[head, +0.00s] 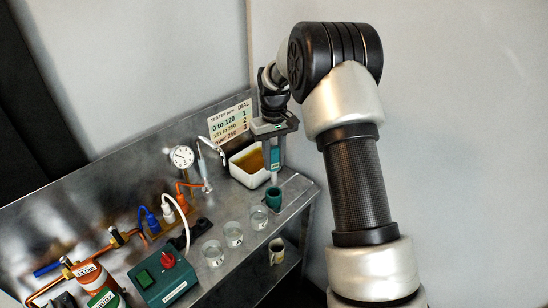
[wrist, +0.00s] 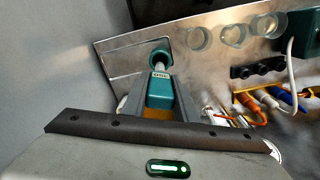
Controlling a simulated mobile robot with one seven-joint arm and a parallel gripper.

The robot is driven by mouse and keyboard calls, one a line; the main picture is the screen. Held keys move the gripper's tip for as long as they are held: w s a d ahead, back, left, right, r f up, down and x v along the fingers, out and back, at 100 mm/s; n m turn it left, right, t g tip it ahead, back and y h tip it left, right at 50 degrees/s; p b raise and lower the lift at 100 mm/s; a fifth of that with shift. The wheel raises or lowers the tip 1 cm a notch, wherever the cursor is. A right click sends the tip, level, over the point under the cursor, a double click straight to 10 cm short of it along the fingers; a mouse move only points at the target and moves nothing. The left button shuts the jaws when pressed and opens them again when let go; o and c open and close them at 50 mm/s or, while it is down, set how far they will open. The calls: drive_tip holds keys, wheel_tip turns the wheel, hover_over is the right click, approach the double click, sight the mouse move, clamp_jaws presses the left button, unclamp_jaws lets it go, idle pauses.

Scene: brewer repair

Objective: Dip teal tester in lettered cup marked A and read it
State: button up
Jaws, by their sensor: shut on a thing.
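My gripper (head: 274,133) is shut on the teal tester (head: 275,158), which hangs tip down. In the wrist view the tester (wrist: 160,95) sits between the fingers, and its pale display is too small to read. Its tip points at a small teal holder (head: 273,199), also in the wrist view (wrist: 159,57). I cannot tell whether the tip is inside the holder or just above it. Three clear cups stand in a row, near (head: 259,217), middle (head: 233,234) and far-left (head: 213,253). They bear small marks, but I cannot read which is A.
A white tub of amber liquid (head: 235,172) stands behind the tester. A tester chart (head: 231,122) leans at the back. A dial gauge (head: 182,157), cables and a green box with a red knob (head: 163,279) fill the left. A mug (head: 276,251) is on the lower shelf.

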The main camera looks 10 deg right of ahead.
sight(274, 184)
drive_tip(key=shift+f+b, duration=1.85)
drive_tip(key=shift+f, duration=1.6)
drive_tip(key=shift+f, duration=0.45)
drive_tip(key=o, duration=1.7)
drive_tip(key=shift+r+p, duration=1.9)
drive_tip(key=shift+r, duration=1.6)
drive_tip(key=shift+r, duration=0.1)
